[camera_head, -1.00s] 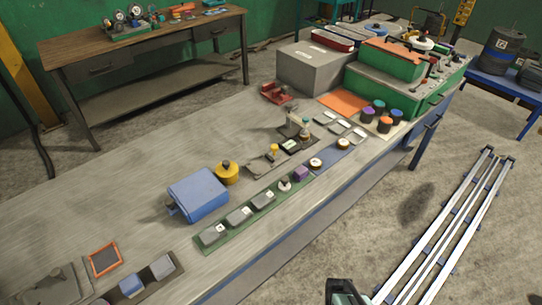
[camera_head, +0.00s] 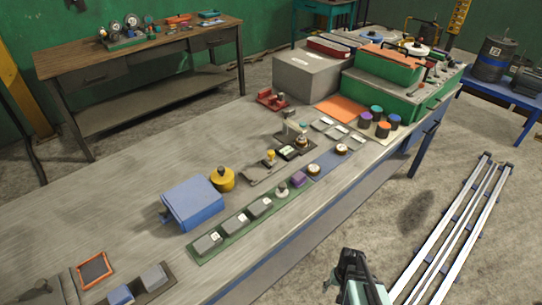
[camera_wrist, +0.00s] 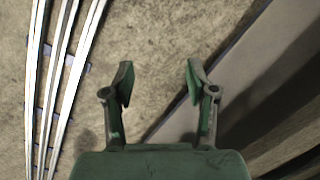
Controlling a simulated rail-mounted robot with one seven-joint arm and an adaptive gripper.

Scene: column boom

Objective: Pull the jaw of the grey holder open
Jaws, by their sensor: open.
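A small grey holder-like piece (camera_head: 258,173) with a yellow knob lies on the long grey workbench, near its middle. A dark grey fixture (camera_head: 45,289) shows at the bottom left corner, partly cut off. I cannot tell for certain which is the grey holder, and no jaw is clear at this size. My gripper (camera_head: 352,254) is in front of the bench's near edge, apart from everything on it. In the wrist view my gripper (camera_wrist: 158,78) is open and empty, with bare floor between its fingers.
The workbench (camera_head: 130,220) carries a blue box (camera_head: 193,203), a yellow round piece (camera_head: 222,179), a green strip (camera_head: 235,232) with grey blocks, and a red vise (camera_head: 272,99). White floor rails (camera_head: 455,230) run at the right. Floor between bench and rails is clear.

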